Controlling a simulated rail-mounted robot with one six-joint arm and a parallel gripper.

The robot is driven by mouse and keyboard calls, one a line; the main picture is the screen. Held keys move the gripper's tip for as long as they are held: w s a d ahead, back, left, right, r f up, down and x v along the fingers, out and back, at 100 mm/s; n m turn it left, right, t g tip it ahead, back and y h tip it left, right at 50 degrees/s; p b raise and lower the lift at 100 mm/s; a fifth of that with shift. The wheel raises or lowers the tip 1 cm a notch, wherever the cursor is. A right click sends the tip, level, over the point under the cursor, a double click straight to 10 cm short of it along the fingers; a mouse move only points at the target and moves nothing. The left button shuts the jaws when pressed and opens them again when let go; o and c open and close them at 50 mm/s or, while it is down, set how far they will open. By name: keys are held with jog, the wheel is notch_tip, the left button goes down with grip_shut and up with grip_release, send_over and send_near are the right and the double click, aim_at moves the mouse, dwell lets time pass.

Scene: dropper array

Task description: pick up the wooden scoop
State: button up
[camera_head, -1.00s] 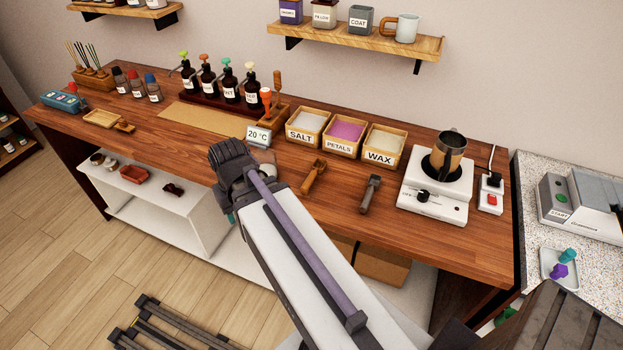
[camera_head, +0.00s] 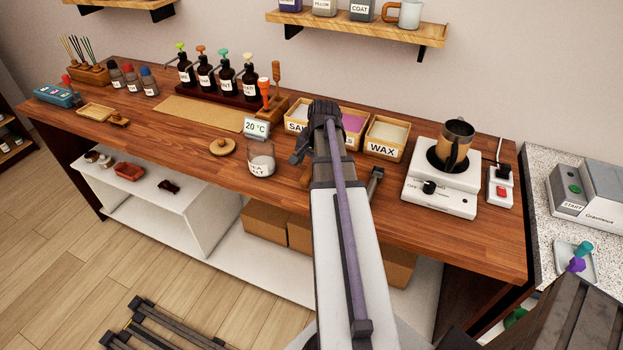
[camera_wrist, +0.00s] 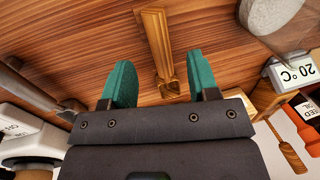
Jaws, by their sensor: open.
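The wooden scoop (camera_wrist: 158,40) lies on the wooden table in the wrist view, its long handle running toward the top edge and its hollow end near my gripper. My gripper (camera_wrist: 160,75) is open, with one teal finger on each side of the scoop in that view. Nothing is held. I cannot tell how high the fingers are above the table. In the head view my arm hides nearly all of the scoop.
The SALT, PETALS and WAX boxes (camera_head: 386,138) stand behind. A glass jar (camera_head: 261,160) and a 20 °C display (camera_head: 256,128) are left of my arm, the hot plate (camera_head: 440,185) right.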

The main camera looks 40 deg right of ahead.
aim_at(308, 173)
jog(key=f+b, duration=0.5)
jog(key=shift+w+a+f, duration=0.2)
jog(key=shift+w+a, duration=0.05)
jog(key=shift+w, duration=0.15)
jog(key=shift+r, duration=0.25)
jog(key=c, duration=1)
